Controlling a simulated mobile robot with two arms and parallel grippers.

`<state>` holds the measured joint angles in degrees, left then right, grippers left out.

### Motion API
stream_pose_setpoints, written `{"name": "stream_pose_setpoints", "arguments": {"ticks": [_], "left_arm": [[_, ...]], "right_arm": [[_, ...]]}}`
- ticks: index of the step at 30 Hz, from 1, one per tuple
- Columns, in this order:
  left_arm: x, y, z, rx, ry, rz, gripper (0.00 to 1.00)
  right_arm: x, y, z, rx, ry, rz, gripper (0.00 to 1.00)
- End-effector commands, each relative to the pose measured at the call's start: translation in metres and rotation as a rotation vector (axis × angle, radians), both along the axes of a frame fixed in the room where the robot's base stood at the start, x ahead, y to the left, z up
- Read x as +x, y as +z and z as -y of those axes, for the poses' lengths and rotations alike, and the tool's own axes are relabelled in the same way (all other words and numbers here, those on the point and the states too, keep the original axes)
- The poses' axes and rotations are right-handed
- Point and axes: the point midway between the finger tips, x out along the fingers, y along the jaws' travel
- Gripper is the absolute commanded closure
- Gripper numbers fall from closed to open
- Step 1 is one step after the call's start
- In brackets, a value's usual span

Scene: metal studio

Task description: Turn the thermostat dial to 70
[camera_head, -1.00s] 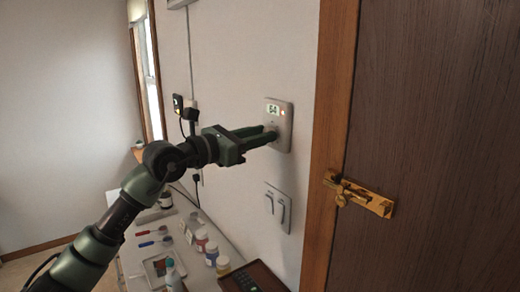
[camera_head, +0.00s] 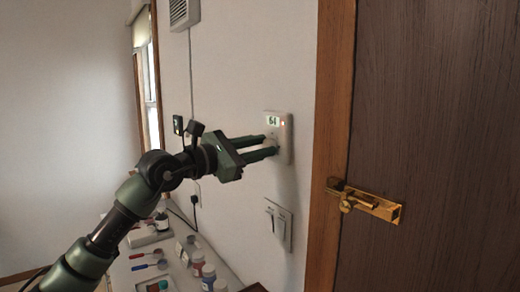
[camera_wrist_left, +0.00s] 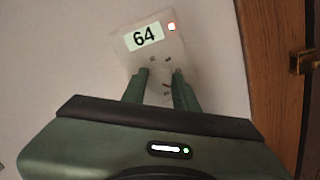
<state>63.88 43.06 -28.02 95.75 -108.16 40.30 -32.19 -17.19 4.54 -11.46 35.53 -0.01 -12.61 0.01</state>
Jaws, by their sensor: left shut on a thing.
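The thermostat (camera_head: 286,137) is a pale plate on the wall, left of the wooden door frame. My right gripper is not in view.
A double light switch (camera_head: 278,223) is below the thermostat. A brown door with a brass latch (camera_head: 362,201) stands to the right.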

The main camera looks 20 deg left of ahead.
Motion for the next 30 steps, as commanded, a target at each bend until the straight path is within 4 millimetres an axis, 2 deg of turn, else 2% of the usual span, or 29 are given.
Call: {"name": "stream_pose_setpoints", "arguments": {"ticks": [5, 6, 8, 20, 30], "left_arm": [[0.0, -0.001, 0.0, 0.001, 0.002, -0.002, 1.0], [0.0, -0.001, 0.0, 0.001, 0.002, -0.002, 0.66], [0.0, -0.001, 0.0, 0.0, 0.001, -0.002, 0.49], [-0.005, -0.002, -0.004, 0.0, 0.002, 0.0, 0.49], [-0.049, -0.007, -0.036, 0.001, 0.003, 0.0, 0.49]], "right_arm": [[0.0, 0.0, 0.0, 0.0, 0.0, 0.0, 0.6], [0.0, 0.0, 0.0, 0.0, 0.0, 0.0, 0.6], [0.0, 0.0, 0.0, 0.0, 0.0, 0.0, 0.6], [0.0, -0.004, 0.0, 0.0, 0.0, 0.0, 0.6], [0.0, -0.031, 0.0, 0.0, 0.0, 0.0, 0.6]]}}
